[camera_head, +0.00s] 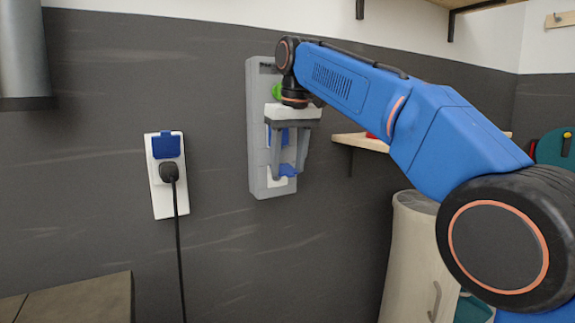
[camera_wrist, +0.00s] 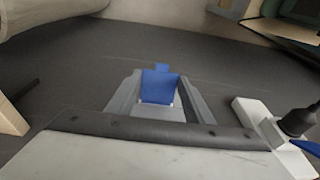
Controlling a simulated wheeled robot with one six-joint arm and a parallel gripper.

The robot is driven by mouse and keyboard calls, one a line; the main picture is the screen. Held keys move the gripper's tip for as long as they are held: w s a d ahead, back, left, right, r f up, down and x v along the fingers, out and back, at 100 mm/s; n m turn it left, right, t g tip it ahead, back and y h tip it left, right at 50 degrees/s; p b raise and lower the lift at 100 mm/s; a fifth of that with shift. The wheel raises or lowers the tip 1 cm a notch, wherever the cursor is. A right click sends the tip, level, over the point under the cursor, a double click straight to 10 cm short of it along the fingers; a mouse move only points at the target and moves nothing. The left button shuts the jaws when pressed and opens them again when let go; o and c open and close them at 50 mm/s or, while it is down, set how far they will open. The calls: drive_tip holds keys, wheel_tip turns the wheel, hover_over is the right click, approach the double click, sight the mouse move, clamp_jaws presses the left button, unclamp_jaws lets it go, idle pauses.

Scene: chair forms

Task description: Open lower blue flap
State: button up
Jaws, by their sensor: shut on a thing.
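A tall grey panel (camera_head: 257,115) is fixed to the dark wall, with white sockets and blue flaps on it. The upper blue flap (camera_head: 291,137) shows partly between my fingers and under the gripper body. The lower blue flap (camera_head: 289,170) is near the panel's bottom and juts outward from it. My gripper (camera_head: 287,174) points down in front of the panel and its fingers are shut on the lower flap's sides. In the wrist view, the flap (camera_wrist: 159,87) sits between the fingers. The fingers and gripper body hide part of the panel.
Left of the panel is a white socket plate (camera_head: 164,198) with a raised blue flap (camera_head: 166,146), a black plug (camera_head: 169,172) and a hanging cable. A wooden shelf (camera_head: 360,142) and a pale cabinet (camera_head: 408,255) are at the right. Bare wall lies between the socket plates.

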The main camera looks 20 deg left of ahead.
drive_tip(key=shift+r, duration=0.2)
idle(0.4)
drive_tip(key=o, duration=1.5)
drive_tip(key=shift+f, duration=0.1)
